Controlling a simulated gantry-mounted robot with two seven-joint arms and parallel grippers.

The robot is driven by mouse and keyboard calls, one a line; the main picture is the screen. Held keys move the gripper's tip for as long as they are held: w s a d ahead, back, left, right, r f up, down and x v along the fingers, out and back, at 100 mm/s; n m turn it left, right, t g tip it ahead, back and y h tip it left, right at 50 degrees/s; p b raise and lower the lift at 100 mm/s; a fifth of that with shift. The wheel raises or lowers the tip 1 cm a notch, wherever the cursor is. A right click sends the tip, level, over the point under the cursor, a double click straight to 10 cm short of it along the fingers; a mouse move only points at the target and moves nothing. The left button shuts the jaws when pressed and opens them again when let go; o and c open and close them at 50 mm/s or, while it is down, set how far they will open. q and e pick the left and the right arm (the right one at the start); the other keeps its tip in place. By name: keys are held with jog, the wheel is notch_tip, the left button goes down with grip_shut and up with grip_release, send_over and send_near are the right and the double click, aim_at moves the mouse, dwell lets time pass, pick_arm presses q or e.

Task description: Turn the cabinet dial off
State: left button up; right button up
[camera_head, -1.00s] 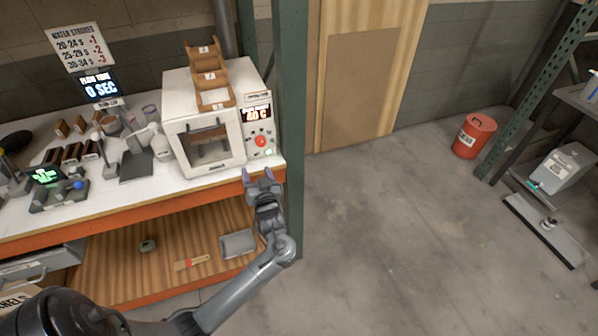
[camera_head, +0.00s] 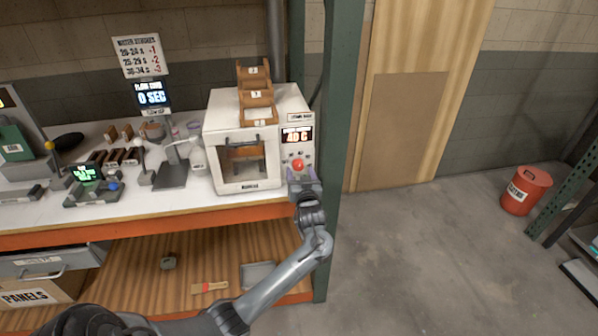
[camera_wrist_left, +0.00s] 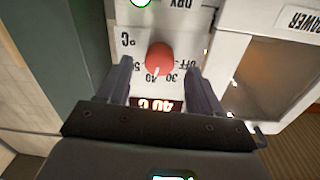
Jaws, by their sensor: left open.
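The white cabinet (camera_head: 240,150) stands at the right end of the bench, with a window in its front door. Its control panel on the right side carries a lit display (camera_head: 297,135) reading about 40 C and a red dial (camera_head: 298,165). In the left wrist view the red dial (camera_wrist_left: 159,59) appears upside down, with marks for OFF, 30, 40 and 50 around it; its pointer is near 40. My left gripper (camera_head: 304,176) is open just in front of the panel, its two fingers on either side of the dial, apart from it as far as I can tell. My right gripper is not in view.
A green rack post (camera_head: 340,150) stands close to the right of the panel. Wooden holders (camera_head: 256,95) sit on top of the cabinet. The bench (camera_head: 130,212) holds scales and small tools to the left. Open floor lies to the right, with a red bin (camera_head: 526,190).

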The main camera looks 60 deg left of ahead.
aim_at(299, 168)
pick_arm(q)
jog(key=shift+x, duration=1.5)
jog(key=shift+c, duration=0.3)
jog(key=c, duration=1)
